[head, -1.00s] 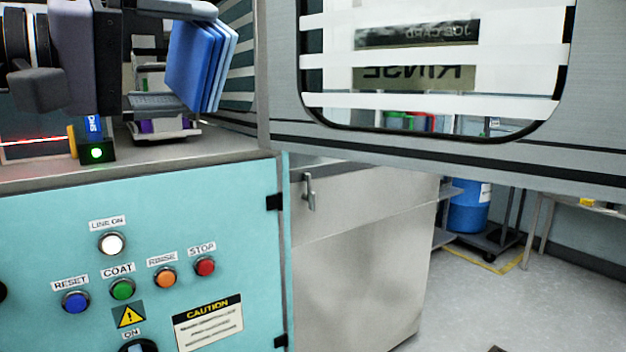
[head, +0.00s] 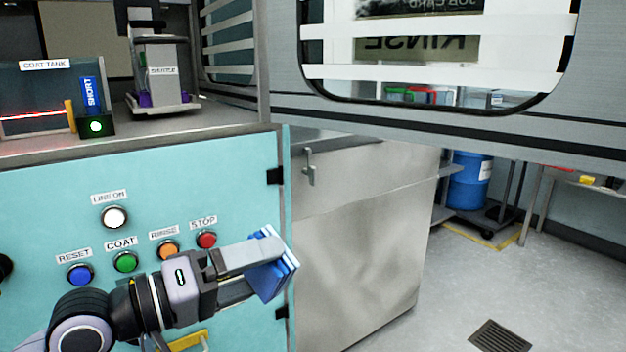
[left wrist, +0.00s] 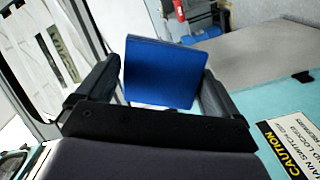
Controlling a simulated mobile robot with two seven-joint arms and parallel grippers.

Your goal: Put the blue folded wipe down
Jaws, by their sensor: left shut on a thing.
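The blue folded wipe (head: 272,266) is a stack of blue layers with lighter edges. My left gripper (head: 265,266) is shut on it and holds it in the air, tilted, in front of the teal panel's right edge in the head view. In the left wrist view the wipe (left wrist: 163,73) stands between the two dark fingers of the left gripper (left wrist: 155,88). The fingers cover part of it in the head view. My right gripper is in neither view.
The teal control panel (head: 50,195) has several buttons, with the red STOP button (head: 206,239) close above my left gripper. A grey steel cabinet (head: 365,240) stands to its right. Open floor (head: 450,285) lies at the right, with a drain grate (head: 500,336).

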